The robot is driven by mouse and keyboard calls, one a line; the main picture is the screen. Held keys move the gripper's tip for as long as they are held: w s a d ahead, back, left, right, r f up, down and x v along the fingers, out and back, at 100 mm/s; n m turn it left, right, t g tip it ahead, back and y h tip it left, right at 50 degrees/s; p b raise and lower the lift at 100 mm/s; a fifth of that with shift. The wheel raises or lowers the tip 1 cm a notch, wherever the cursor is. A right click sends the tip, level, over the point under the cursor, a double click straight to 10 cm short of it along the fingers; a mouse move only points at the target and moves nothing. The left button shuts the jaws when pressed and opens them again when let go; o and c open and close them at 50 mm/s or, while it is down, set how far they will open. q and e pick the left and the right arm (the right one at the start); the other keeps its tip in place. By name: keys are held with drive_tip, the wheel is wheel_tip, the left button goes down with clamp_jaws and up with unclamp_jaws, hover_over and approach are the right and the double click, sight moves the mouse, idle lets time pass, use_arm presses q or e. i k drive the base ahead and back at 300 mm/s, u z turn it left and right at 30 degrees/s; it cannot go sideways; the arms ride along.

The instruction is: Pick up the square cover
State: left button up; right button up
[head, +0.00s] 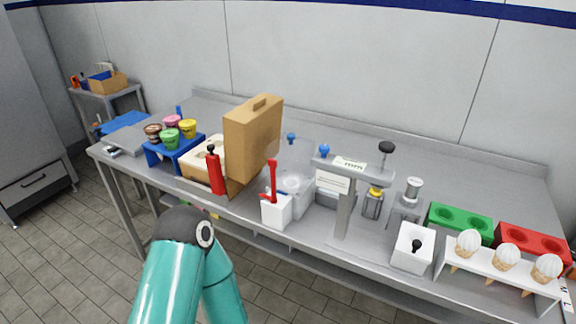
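Two things could be the square cover, and I cannot tell which is meant. One is a tan square panel (250,140) with a handle on its top edge, standing upright at the middle of the steel table (375,240). The other is the top of a small white box (408,262) with a black knob, near the table's front edge at the right. A teal arm of mine rises at the bottom left and bends at a dark joint in front of the table. Neither gripper shows.
Red-handled items (216,175) and a white container (277,211) stand close to the tan panel. A blue stand (174,154) with colored cups is at the left. A grey dispenser (345,200), green holder (460,222), red holder (533,243) and cone rack (500,276) fill the right.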

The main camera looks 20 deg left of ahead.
sight(293, 153)
drive_tip(key=u, duration=1.25)
drive_tip(key=i, duration=0.15)
drive_tip(key=z, duration=2.9)
drive_tip(key=k, duration=1.55)
drive_tip(key=z, duration=0.6)
drive_tip(key=i, duration=0.1)
drive_tip(key=u, duration=2.6)
drive_tip(key=i, duration=1)
